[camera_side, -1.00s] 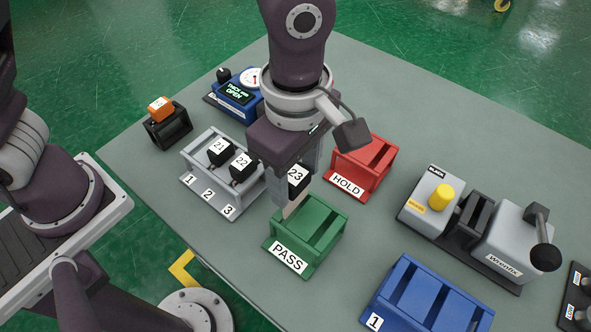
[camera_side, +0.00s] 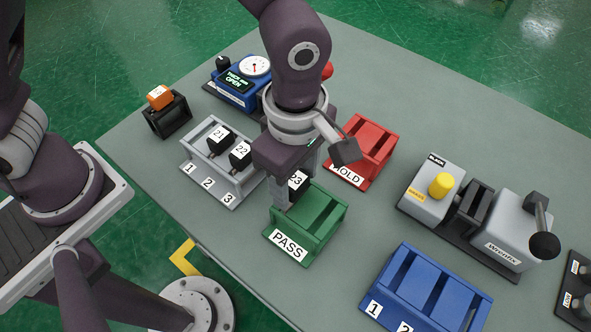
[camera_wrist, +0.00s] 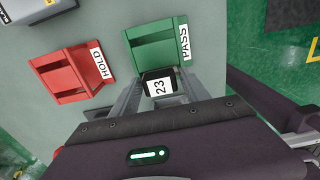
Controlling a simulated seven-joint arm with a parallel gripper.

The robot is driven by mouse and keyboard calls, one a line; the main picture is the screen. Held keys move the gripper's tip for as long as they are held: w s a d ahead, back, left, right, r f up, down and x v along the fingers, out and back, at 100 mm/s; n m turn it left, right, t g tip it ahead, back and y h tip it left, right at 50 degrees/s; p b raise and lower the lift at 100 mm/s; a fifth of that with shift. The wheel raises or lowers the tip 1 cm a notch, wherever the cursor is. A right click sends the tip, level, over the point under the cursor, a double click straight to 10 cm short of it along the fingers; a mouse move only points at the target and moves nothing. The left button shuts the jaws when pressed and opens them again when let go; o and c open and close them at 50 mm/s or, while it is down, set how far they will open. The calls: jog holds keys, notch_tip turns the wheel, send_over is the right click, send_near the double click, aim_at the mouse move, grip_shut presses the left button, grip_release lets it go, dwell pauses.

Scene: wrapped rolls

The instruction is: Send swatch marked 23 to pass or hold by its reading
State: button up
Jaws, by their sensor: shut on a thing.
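The swatch marked 23 (camera_side: 297,182) has a black block with a white number label. My gripper (camera_side: 292,190) is shut on it, low at the back left part of the green PASS rack (camera_side: 325,236). In the wrist view the swatch (camera_wrist: 158,86) sits between my fingers at the near edge of the PASS rack (camera_wrist: 150,37). The fingers hide its lower part, so I cannot tell whether it touches the rack. The red HOLD rack (camera_side: 375,145) stands behind, and shows no swatch. The blue thickness gauge (camera_side: 232,92) reads OPEN on its display.
A grey rack (camera_side: 190,172) holds swatches 21 (camera_side: 219,137) and 22 (camera_side: 241,155); its slot 3 looks empty. An orange-topped block (camera_side: 160,97) sits in a black holder. A blue rack (camera_side: 395,290) and a grey machine with a yellow knob (camera_side: 441,185) stand right.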

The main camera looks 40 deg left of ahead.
jog(key=shift+f, duration=1.05)
jog(key=o, duration=1.6)
jog(key=shift+c, duration=0.2)
jog(key=shift+r, duration=0.1)
